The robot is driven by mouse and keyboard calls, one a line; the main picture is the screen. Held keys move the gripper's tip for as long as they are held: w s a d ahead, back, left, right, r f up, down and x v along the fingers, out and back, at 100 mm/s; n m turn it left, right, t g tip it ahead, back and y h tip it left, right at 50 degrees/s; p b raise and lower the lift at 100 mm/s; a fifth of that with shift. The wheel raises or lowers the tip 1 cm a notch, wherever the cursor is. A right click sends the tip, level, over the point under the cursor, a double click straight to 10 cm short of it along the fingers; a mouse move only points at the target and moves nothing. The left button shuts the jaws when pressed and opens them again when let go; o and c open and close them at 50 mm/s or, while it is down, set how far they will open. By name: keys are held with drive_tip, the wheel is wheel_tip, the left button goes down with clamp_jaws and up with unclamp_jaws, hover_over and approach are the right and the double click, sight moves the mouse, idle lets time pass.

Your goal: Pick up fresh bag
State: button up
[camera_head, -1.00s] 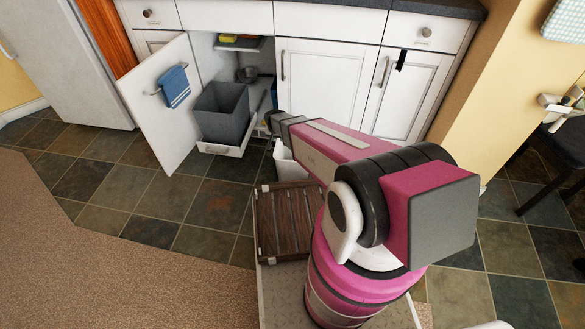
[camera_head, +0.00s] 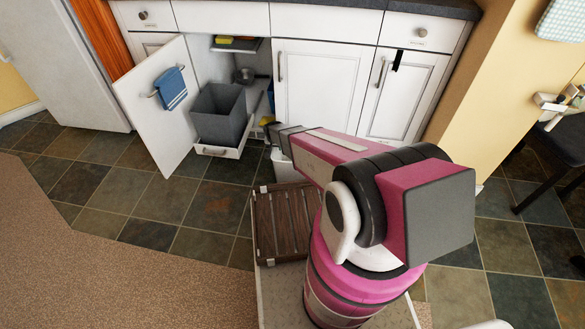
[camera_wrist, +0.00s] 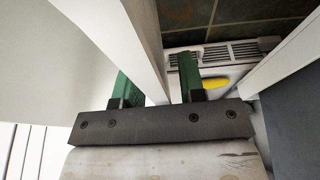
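I cannot make out a fresh bag for certain in either view. My gripper (camera_wrist: 156,80) has two green fingers set apart, with nothing clearly held. A white upright panel edge (camera_wrist: 148,45) shows between the fingers; I cannot tell whether they touch it. A small yellow thing (camera_wrist: 215,84) lies on a slotted white surface just right of the right finger. Yellow also shows beside the bin cabinet in the head view (camera_head: 267,121). In the head view my arm hides my gripper, which is low by the open cabinet.
A grey bin (camera_head: 219,113) stands on a pulled-out white drawer. The open cabinet door (camera_head: 150,110) with a blue towel (camera_head: 172,88) swings out left. A yellow item (camera_head: 222,40) sits on the upper shelf. A brown slatted crate (camera_head: 285,220) is in front. Tiled floor (camera_head: 120,180) lies clear at left.

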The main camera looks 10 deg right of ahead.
idle(0.3)
drive_tip(key=shift+f, duration=0.1)
clamp_jaws()
